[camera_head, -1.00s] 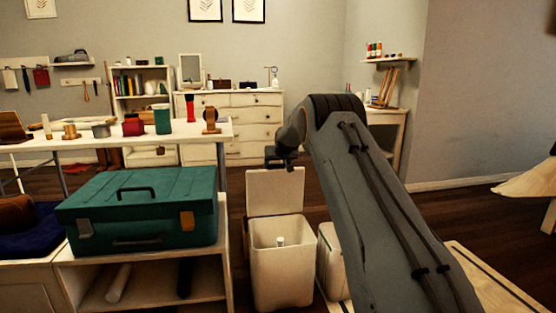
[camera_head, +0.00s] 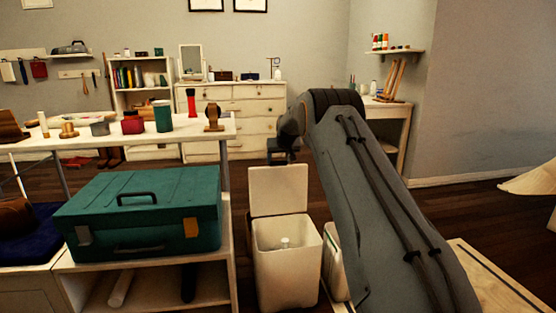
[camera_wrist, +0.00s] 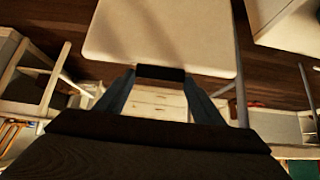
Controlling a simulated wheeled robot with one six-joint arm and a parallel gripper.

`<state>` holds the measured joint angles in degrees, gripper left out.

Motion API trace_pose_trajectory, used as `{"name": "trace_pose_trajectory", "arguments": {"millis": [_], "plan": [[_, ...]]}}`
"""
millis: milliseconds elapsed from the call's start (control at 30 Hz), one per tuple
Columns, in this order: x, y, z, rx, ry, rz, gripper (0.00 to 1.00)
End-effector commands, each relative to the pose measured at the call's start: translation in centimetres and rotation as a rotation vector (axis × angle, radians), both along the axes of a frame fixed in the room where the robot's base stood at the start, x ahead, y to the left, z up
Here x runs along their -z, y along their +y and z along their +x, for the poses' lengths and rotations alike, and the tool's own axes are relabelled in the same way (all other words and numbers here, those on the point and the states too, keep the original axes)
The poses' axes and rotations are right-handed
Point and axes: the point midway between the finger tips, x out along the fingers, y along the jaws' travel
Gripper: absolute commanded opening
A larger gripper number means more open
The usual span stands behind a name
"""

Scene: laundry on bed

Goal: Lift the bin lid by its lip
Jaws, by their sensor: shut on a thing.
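The white bin (camera_head: 286,277) stands open on the floor, with a small pale upright object (camera_head: 285,243) inside. Its lid (camera_head: 278,192) stands nearly upright at the back of the bin. My gripper (camera_head: 281,157) is at the lid's top edge. In the wrist view the cream lid (camera_wrist: 160,35) fills the top middle. The dark lip (camera_wrist: 160,73) at its edge lies between the tips of my gripper (camera_wrist: 160,80), which is shut on it. The contact is too small to see clearly in the head view.
A shelf unit (camera_head: 222,282) with a green toolbox (camera_head: 140,212) stands close left of the bin. Another white container (camera_head: 335,262) stands close on its right, partly behind my arm. Dark floor is open behind, before the dresser (camera_head: 240,120).

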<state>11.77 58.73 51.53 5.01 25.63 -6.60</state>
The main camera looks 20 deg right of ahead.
Motion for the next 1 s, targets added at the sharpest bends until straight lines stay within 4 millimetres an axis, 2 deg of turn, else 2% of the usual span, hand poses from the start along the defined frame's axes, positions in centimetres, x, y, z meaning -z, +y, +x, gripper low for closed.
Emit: {"name": "trace_pose_trajectory", "arguments": {"millis": [33, 167, 200, 300, 633, 767, 1000], "plan": [[-0.8, -0.2, 0.2, 0.001, -0.013, -0.003, 0.22], [-0.8, -0.2, 0.2, 0.001, -0.014, -0.004, 0.22], [-0.8, -0.3, 0.2, 0.001, -0.014, -0.005, 0.67], [-0.7, -0.2, 0.2, 0.001, -0.013, -0.004, 0.81], [-0.5, 0.2, 0.0, -0.004, -0.006, -0.003, 0.81], [-1.6, 0.4, -0.9, -0.004, -0.006, -0.003, 0.81], [-4.3, 0.7, -3.5, -0.003, -0.006, -0.004, 0.81]]}}
